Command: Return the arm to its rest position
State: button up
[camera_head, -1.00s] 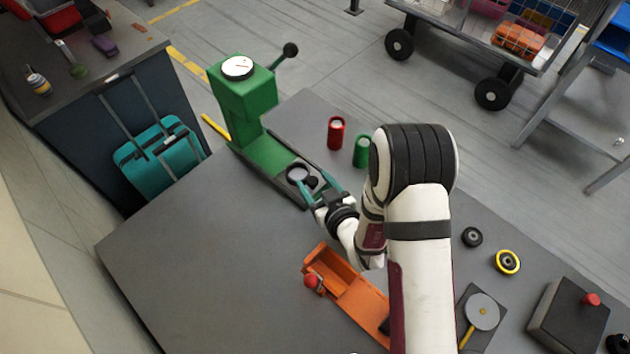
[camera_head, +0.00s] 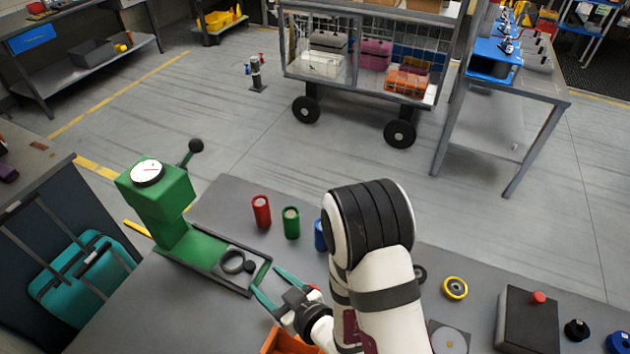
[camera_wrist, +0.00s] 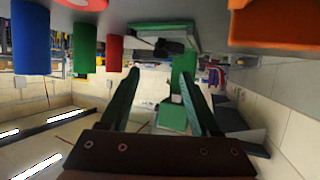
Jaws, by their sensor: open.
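My gripper (camera_head: 265,279) is open and empty, with its two teal fingers apart. It points left, just off the near end of the green press (camera_head: 170,208). A dark ring (camera_head: 233,262) and a small black knob lie on the press's bed, left of the fingertips and apart from them. In the wrist view, which is upside down, the open fingers (camera_wrist: 160,85) reach toward the green press (camera_wrist: 174,118). My arm stands folded over the right part of the grey table (camera_head: 215,318).
Red (camera_head: 261,211), green (camera_head: 291,222) and blue (camera_head: 320,235) cylinders stand behind the gripper. An orange bin (camera_head: 283,342) is partly hidden below it. A yellow ring (camera_head: 454,288) and a dark box with a red button (camera_head: 528,322) are at right. The table's left front is clear.

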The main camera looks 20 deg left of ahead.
jog(key=w+d+r+m+t+h, duration=0.1)
jog(key=w+d+r+m+h, duration=0.15)
jog(key=w+d, duration=0.25)
jog(key=w+d+r+m+t+h, duration=0.1)
jog(key=w+d+m+h, duration=0.2)
jog(key=w+d, duration=0.15)
jog(key=s+d+r+m+g+h, duration=0.1)
jog(key=d+r+m+h, duration=0.1)
jog(key=d, duration=0.4)
jog(key=d+r+m+h, duration=0.2)
jog(key=d+m+h, duration=0.1)
jog(key=d, duration=0.3)
jog(key=s+d+r+m+g, duration=0.2)
jog(key=s+r, duration=0.1)
jog(key=s, duration=0.3)
jog(key=s+d+r+m+g, duration=0.2)
jog(key=s+d+m, duration=0.1)
jog(key=s, duration=0.4)
jog(key=s+d+r+m+g, duration=0.2)
jog(key=s+d+r+m, duration=0.1)
jog(key=s, duration=0.4)
jog(key=shift+s+r, duration=0.25)
jog(key=shift+r, duration=0.05)
